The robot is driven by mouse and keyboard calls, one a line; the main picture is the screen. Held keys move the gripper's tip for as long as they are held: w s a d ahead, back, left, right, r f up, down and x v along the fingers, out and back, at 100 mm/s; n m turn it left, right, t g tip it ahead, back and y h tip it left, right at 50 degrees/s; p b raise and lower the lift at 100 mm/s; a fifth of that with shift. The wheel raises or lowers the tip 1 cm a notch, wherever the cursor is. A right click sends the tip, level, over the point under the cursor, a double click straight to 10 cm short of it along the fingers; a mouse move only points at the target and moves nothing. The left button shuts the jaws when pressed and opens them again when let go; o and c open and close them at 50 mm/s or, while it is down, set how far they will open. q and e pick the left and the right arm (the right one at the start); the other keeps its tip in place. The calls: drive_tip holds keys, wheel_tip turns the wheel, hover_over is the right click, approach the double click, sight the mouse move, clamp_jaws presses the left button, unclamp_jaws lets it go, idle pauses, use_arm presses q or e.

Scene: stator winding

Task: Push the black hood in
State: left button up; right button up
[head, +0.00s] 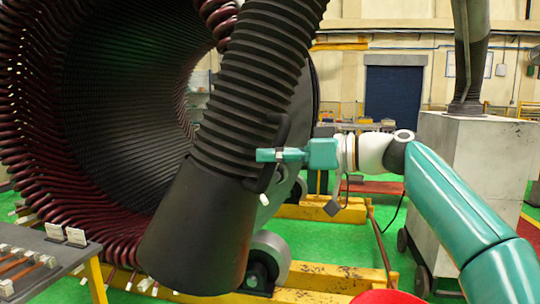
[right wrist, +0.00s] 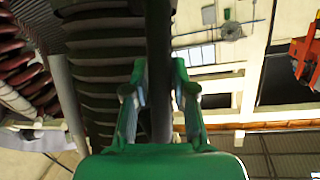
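The black hood (head: 200,230) is a wide dark cone hanging at the lower end of a ribbed black hose (head: 262,75), tilted in front of the stator's open bore. A black bar handle (head: 279,130) stands off its right side near the hose joint. My right gripper (head: 268,155) reaches in from the right at this handle. In the right wrist view its two green fingers (right wrist: 158,90) lie close on either side of the dark upright handle bar (right wrist: 159,40), and it looks shut on it. My left gripper is not in view.
The stator (head: 110,80) with dark red coil ends (head: 30,120) fills the left. A yellow frame with a grey roller (head: 272,252) lies below the hood. A table (head: 50,262) with small parts stands at lower left, a grey cabinet (head: 455,150) at right. Green floor shows between.

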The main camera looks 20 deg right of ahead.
drive_tip(key=shift+o, duration=1.4)
drive_tip(key=v, duration=1.2)
drive_tip(key=shift+w+a+f, duration=0.1)
